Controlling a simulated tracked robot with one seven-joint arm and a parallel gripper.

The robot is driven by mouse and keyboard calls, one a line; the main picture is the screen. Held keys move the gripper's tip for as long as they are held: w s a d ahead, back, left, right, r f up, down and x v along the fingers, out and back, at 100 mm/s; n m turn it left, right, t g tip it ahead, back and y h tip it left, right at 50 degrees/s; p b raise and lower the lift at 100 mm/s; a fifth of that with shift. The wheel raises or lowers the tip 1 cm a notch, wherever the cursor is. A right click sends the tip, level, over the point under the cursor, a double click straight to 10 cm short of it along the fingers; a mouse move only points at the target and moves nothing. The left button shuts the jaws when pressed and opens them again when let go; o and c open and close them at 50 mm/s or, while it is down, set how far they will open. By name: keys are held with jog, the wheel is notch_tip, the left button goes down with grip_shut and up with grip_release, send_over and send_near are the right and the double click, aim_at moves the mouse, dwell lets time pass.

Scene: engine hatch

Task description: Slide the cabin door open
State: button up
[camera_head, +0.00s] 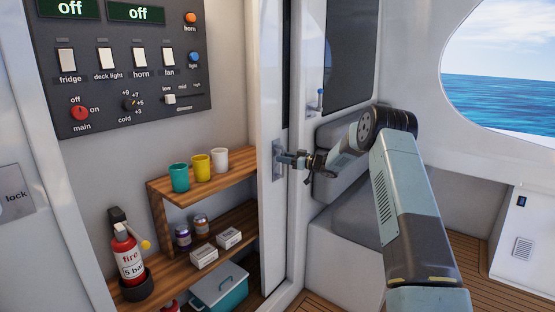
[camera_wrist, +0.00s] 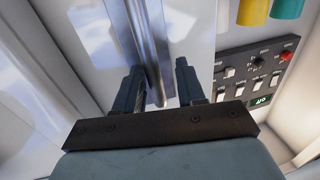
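The cabin door (camera_head: 269,85) is a tall white panel with a dark pane, in the middle of the head view beside the shelves. A metal handle plate (camera_head: 279,168) is on it. My gripper (camera_head: 288,160) is at this handle, its fingers pointing left toward the door. In the wrist view, my gripper (camera_wrist: 159,68) has its two dark fingers apart, one on each side of a long metal bar (camera_wrist: 146,35). A gap shows between the bar and the right finger. The exact contact at the fingertips is hidden.
Left of the door, a wooden shelf (camera_head: 212,178) holds cups, jars and boxes, with a fire extinguisher (camera_head: 128,258) nearby. A switch panel (camera_head: 120,65) is above. A grey seat (camera_head: 338,188) lies behind my arm. Wooden floor (camera_head: 466,255) shows at the right.

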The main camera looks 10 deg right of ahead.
jog(key=v, duration=1.3)
jog(key=shift+w+d, duration=0.2)
jog(key=shift+d, duration=0.25)
notch_tip(320, 180, up, 15)
jog(key=s+m+t+h, duration=0.2)
jog(key=m+t+h, duration=0.1)
jog(key=t+h, duration=0.3)
jog(key=s+d+r+m+g+h, duration=0.1)
jog(key=s+r+m+h, duration=0.35)
jog(key=s, duration=0.65)
jog(key=s+d+r+m+g+h, duration=0.1)
jog(key=s+r+m+g+h, duration=0.1)
jog(key=s+r+h, duration=0.65)
jog(key=s+a+f+g+y, duration=0.1)
jog(key=s+a+f+g, duration=0.1)
jog(key=s, duration=1.1)
jog(key=s+a+f+m+g+y, duration=0.1)
jog(key=s+f, duration=0.4)
jog(key=s, duration=0.8)
jog(key=s+a+f+m+g+y, duration=0.1)
jog(key=s+f+g, duration=0.3)
jog(key=s, duration=0.9)
jog(key=shift+a+f+y, duration=0.15)
jog(key=shift+a+y, duration=0.25)
jog(key=shift+a, duration=0.4)
